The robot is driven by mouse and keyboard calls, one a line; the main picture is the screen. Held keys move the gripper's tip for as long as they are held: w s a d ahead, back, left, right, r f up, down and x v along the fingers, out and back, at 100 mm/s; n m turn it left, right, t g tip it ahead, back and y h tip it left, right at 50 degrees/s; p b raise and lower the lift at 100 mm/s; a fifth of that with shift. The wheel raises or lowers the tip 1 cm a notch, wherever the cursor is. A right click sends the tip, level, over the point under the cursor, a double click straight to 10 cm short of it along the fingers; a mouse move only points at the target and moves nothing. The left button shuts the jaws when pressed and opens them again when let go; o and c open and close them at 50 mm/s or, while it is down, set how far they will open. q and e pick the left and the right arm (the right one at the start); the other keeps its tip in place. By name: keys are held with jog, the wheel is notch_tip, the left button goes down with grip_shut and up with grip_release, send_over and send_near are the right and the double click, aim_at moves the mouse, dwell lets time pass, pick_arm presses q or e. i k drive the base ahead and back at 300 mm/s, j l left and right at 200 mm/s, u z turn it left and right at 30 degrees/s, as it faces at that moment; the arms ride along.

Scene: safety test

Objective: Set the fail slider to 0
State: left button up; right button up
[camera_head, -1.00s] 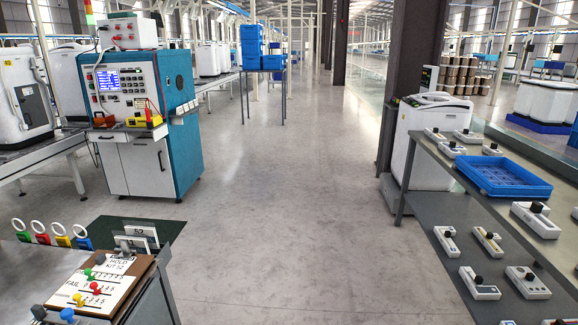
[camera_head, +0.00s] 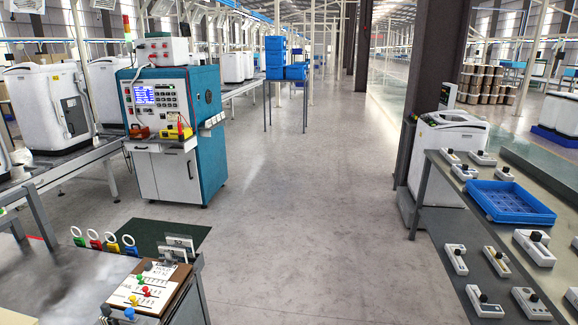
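The slider board (camera_head: 178,297) is a brown board with a white printed sheet, on the bench at the lower left of the head view. The word FAIL (camera_head: 124,301) is printed near its left edge, with small number scales to its right. Green, yellow and red knobs (camera_head: 133,299) stand on the sheet. A blue knob (camera_head: 129,313) and a grey knob (camera_head: 105,309) are at the near edge. The numbers are too small to read, so I cannot tell the fail slider's setting. Neither of my grippers is in view.
Several colored ring-topped tags (camera_head: 111,243) stand behind the board, near a dark green mat (camera_head: 150,233). A teal test cabinet (camera_head: 210,150) stands beyond. On the right, a grey shelf table (camera_head: 433,235) holds a blue tray (camera_head: 510,200) and small switch boxes. The aisle floor between is clear.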

aim_at(146, 289)
jog(key=j+u, duration=0.2)
jog(key=u, duration=0.65)
jog(key=i+j, duration=0.1)
jog(key=j, duration=0.2)
jog(key=i+j, duration=0.1)
jog(key=j, duration=0.2)
